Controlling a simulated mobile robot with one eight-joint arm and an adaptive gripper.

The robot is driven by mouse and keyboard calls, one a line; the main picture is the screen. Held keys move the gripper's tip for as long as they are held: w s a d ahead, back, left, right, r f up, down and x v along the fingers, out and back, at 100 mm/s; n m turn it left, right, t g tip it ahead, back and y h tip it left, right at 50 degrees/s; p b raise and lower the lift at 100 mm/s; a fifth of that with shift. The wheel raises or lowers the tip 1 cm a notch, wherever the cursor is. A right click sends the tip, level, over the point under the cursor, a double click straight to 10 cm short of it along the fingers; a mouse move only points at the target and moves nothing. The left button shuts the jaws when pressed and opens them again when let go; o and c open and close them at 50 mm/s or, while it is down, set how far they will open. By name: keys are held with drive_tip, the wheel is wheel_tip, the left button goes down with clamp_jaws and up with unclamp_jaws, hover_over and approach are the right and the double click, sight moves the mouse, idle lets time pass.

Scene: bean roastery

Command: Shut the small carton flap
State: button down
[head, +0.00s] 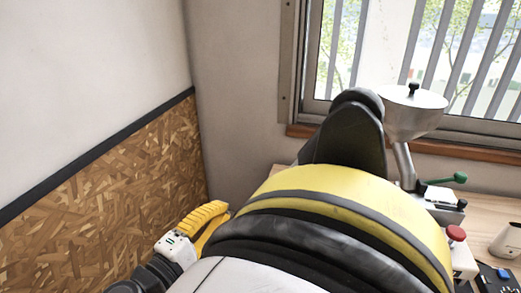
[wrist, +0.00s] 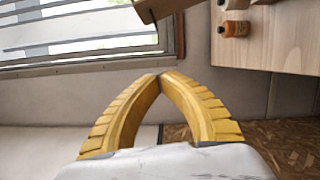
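A brown cardboard piece (wrist: 158,9) shows at the top edge of the wrist view, cut off by the frame; it may be part of the carton, but I cannot tell whether it is the flap. No carton shows in the head view, where my arm covers much of the middle. My gripper (wrist: 160,76) has yellow ribbed fingers whose tips meet, with nothing visible between them. The cardboard lies beyond the fingertips in the wrist view, apart from them. In the head view my gripper (head: 217,217) is left of my arm, near the wood-chip wall panel.
A wooden tabletop (wrist: 275,42) carries an orange-brown bottle (wrist: 235,29) near its edge. In the head view a grinder with a metal hopper (head: 413,112) and a red button (head: 456,233) stand at right. A window (head: 465,60) is behind; the wood-chip panel (head: 110,195) bounds the left.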

drive_tip(key=w+d+b, duration=0.3)
drive_tip(key=w+d, duration=0.4)
drive_tip(key=d, duration=0.1)
drive_tip(key=shift+w+d+r, duration=0.3)
drive_tip(key=shift+w+r, duration=0.1)
drive_tip(key=shift+r, duration=0.05)
